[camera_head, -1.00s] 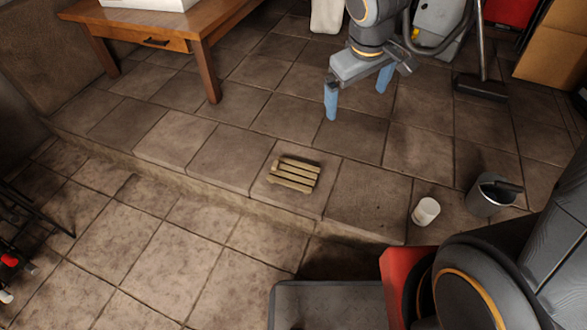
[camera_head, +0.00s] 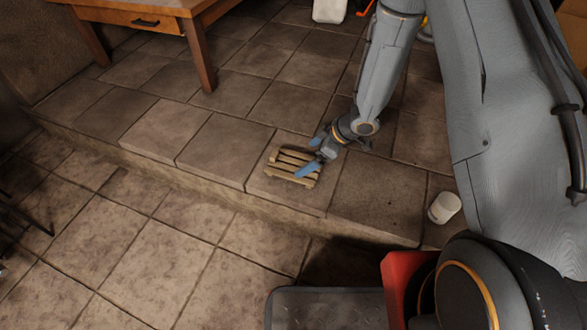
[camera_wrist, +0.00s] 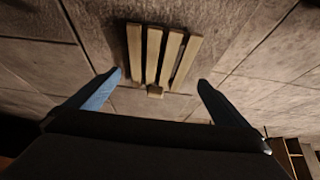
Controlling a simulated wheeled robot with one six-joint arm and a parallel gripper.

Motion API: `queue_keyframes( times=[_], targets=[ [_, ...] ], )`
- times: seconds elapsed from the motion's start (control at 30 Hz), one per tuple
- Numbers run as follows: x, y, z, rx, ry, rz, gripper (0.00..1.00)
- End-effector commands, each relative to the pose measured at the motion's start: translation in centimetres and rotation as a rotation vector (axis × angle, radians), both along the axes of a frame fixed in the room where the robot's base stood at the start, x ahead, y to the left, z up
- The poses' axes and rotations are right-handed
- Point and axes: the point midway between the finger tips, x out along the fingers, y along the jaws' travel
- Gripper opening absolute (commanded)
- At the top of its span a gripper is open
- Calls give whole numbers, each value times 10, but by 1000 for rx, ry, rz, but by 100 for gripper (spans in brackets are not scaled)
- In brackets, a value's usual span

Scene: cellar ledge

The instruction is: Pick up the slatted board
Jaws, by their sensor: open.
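The slatted board (camera_head: 289,166), several pale wooden slats on cross pieces, lies flat on the tiled ledge near its front edge in the head view. My gripper (camera_head: 309,156) is low beside its right part, with the blue fingers apart and partly overlapping the board in this view. In the wrist view the slatted board (camera_wrist: 160,55) lies beyond the fingertips, roughly centred between them, slats pointing away. My gripper (camera_wrist: 160,83) is open with nothing between its fingers. I cannot tell whether a finger touches the board.
A white cup (camera_head: 444,208) lies tilted or stands right of the board on the ledge. A wooden table (camera_head: 190,30) stands at the back left. The ledge (camera_head: 215,140) drops to a lower tiled floor (camera_head: 140,240) in front. Tiles left of the board are clear.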

Motion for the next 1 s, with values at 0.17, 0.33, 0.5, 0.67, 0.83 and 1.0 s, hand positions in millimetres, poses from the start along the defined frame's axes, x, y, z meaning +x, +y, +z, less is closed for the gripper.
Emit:
queue_keyframes(
  times=[0.17,0.33,0.5,0.67,0.83,1.0],
  targets=[
    [3,11,-18,3,2,5,100],
    [5,15,-25,1,1,3,100],
    [10,23,-39,1,1,4,100],
    [14,34,-57,1,2,4,100],
    [16,40,-64,1,0,3,100],
    [16,39,-63,1,0,1,100]
  ],
)
